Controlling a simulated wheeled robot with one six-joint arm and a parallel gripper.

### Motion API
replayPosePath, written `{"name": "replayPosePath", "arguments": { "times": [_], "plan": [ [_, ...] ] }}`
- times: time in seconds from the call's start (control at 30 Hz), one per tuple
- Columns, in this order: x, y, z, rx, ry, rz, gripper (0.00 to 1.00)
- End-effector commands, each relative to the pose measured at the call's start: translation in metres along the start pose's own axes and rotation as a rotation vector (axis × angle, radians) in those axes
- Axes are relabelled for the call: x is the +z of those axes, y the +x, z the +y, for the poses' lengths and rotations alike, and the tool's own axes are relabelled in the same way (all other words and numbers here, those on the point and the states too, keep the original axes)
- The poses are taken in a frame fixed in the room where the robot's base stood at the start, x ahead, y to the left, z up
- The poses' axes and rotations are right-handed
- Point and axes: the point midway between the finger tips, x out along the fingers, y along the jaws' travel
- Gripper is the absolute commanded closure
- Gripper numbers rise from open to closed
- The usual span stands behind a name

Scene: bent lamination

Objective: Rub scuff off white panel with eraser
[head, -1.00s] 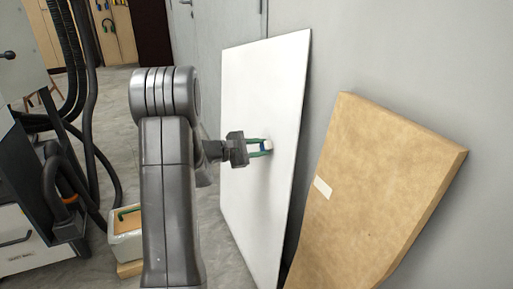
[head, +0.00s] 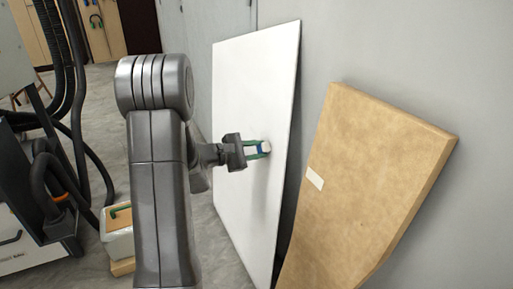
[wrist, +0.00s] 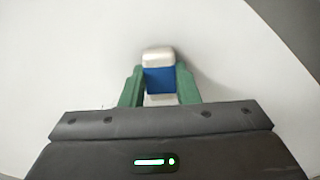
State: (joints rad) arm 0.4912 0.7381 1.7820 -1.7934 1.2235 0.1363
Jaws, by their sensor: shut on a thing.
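The white panel (head: 250,85) leans against the grey wall in the head view and fills most of the wrist view (wrist: 75,60). My gripper (head: 258,150) is in front of the panel's middle right part. Its green fingers (wrist: 160,85) are shut on the eraser (wrist: 158,60), a white block with a blue sleeve. The eraser also shows in the head view (head: 264,148). Its white end is at or very close to the panel face; I cannot tell if it touches. A soft shadow lies around it. I make out no clear scuff; the eraser and fingers hide part of the panel.
A box with a green handle (head: 120,230) stands on the floor at lower left. Dark hoses (head: 70,100) and a machine are at far left.

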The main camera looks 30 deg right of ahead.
Motion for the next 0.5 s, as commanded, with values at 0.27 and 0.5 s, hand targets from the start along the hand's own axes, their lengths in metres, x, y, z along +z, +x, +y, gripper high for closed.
{"name": "replayPosePath", "arguments": {
  "times": [0.27,0.5],
  "plan": [
    [-0.013,0.0,0.01,-0.001,0.0,0.001,0.9],
    [-0.025,-0.001,0.022,-0.001,-0.001,0.001,0.9]
  ]
}}
